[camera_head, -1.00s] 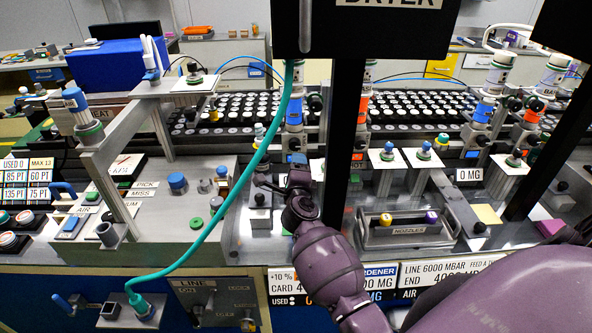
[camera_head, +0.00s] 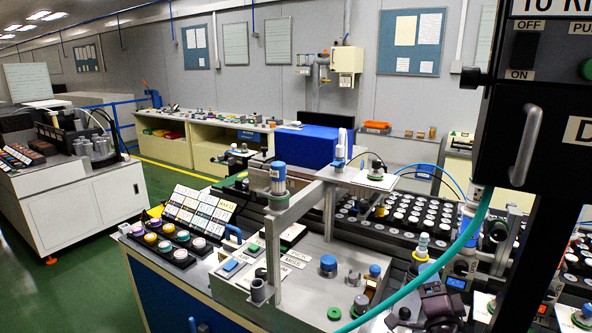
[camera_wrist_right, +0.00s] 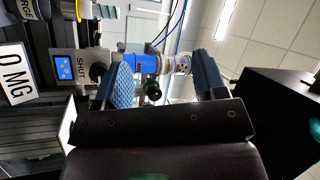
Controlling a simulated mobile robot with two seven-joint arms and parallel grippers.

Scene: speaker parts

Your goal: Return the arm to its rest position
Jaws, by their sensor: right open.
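My right gripper (camera_wrist_right: 160,62) shows in the right wrist view with its two blue-padded fingers spread wide apart. Nothing is held between them. A blue and white cylinder fitting (camera_wrist_right: 148,64) shows behind the gap. Part of my right arm (camera_head: 440,303) shows at the bottom right of the head view, among the bench fittings; its fingertips are hard to make out there. My left gripper is in neither current view.
A teal hose (camera_head: 425,275) runs down past my right arm. A black dryer box (camera_head: 545,110) with a grey handle hangs at the right. The grey bench panel (camera_head: 300,300) holds knobs and a metal frame. A green floor (camera_head: 90,285) is open at left.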

